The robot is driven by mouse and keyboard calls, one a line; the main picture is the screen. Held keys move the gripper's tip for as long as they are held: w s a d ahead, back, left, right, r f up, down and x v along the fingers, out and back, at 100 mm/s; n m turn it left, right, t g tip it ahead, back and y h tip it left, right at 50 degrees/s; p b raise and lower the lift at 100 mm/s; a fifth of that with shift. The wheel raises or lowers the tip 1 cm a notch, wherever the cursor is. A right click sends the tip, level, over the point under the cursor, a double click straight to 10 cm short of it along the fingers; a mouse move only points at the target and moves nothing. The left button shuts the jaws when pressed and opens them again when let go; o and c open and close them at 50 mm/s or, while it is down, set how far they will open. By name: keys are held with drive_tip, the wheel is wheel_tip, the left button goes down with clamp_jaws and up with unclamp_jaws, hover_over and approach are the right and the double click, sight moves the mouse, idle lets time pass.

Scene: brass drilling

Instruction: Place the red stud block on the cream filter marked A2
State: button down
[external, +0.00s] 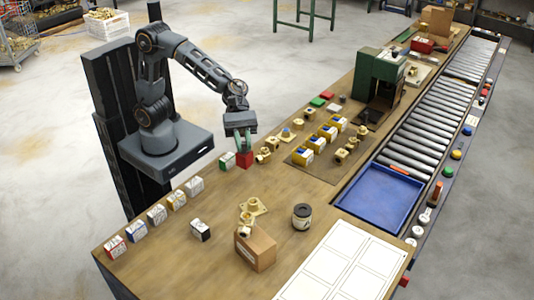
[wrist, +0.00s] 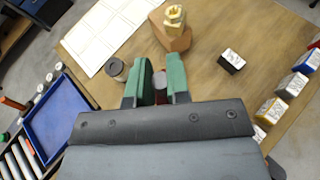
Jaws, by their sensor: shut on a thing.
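My gripper (external: 243,143) is shut on the red stud block (external: 245,160), low over the left edge of the long wooden bench. I cannot tell whether the block touches the bench. In the wrist view, a grey round top and a little red of the block show between the green fingers (wrist: 158,84). Several pale-topped blocks with dark marks stand along the bench's left edge, among them a green-sided one (external: 227,160) just left of the held block and a red-sided one (external: 115,247). The marks are too small to read, so I cannot tell which thing is the filter A2.
Cream-brass fittings (external: 263,156) stand close right of my gripper, with several yellow blocks (external: 300,156) beyond. A black-sided block (external: 200,230), cardboard box (external: 256,249), dark jar (external: 302,216) and blue tray (external: 385,200) are nearer the front. Bare bench lies between them.

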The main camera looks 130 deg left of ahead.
drive_tip(key=w+a+n+t+y+p, duration=0.2)
drive_tip(key=w+a+n+t+y, duration=0.15)
drive_tip(key=w, duration=0.95)
drive_tip(key=shift+n+g, duration=0.35)
drive_tip(key=shift+w+a+f+b, duration=0.1)
drive_tip(key=shift+w+f, duration=0.9)
drive_tip(key=shift+f, duration=0.65)
drive_tip(key=shift+w+a+f+b, duration=0.1)
drive_tip(key=shift+w+f, duration=0.85)
drive_tip(key=shift+f, duration=0.75)
drive_tip(key=shift+w+a+f+b, duration=0.1)
drive_tip(key=shift+w+f, duration=0.9)
drive_tip(key=shift+f, duration=0.65)
drive_tip(key=shift+f, duration=0.2)
drive_tip(key=c, duration=1.1)
unclamp_jaws()
